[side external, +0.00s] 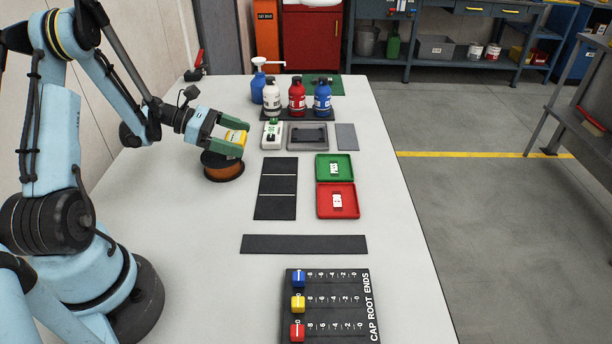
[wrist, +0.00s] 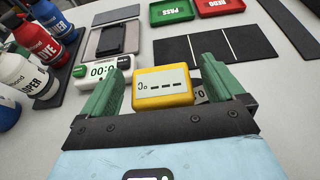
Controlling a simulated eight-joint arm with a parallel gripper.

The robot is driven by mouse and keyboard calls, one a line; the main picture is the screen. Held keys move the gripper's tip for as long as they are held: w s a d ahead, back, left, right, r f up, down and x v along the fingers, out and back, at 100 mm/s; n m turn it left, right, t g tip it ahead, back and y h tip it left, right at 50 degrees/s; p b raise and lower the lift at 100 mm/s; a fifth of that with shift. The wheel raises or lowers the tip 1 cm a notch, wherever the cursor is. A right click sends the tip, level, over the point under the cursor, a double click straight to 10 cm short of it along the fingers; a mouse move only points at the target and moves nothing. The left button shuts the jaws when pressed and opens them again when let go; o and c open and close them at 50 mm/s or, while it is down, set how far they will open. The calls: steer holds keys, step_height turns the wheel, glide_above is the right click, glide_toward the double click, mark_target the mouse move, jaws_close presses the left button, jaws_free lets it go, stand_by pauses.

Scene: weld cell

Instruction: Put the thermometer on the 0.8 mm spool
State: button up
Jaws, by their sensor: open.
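The thermometer (wrist: 163,87) is a yellow block with a pale display showing °C and dashes. It sits between the two green fingers of my gripper (wrist: 168,90), with slight gaps at its sides. In the side view the thermometer (side external: 237,137) shows between the fingertips, above the far part of the spool's top. The spool (side external: 223,171) is a low black reel with copper-coloured wire, directly below my gripper. A bit of its label (wrist: 200,94) shows beside the thermometer in the wrist view. The near finger hides the contact, so I cannot tell whether the thermometer touches the spool.
A white timer (side external: 271,134) stands close right of my gripper. A black divided mat (side external: 266,207), green tray (side external: 348,156) and red tray (side external: 350,209) lie to the right.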

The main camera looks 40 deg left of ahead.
steer(key=v, duration=0.7)
steer(key=shift+d+r, duration=0.1)
steer(key=shift+r, duration=0.1)
steer(key=w+d+m, duration=0.1)
steer(key=d+r+m+g+y, duration=0.1)
steer(key=d, duration=0.1)
steer(key=w+d+r+m+g, duration=0.1)
steer(key=d+m, duration=0.1)
steer(key=shift+w+d, duration=0.2)
steer(key=shift+w, duration=0.1)
steer(key=s+d+r+m+y, duration=0.2)
steer(key=s+d+m+y, duration=0.1)
steer(key=d+m, duration=0.5)
steer(key=s+d+r+m+y, duration=0.2)
steer(key=d+m+y, duration=0.3)
steer(key=m, duration=1)
steer(key=s+d, duration=0.1)
steer(key=d, duration=0.2)
steer(key=shift+s+d+r+y, duration=0.2)
steer(key=shift+d+r+y, duration=0.05)
steer(key=shift+d+y, duration=0.1)
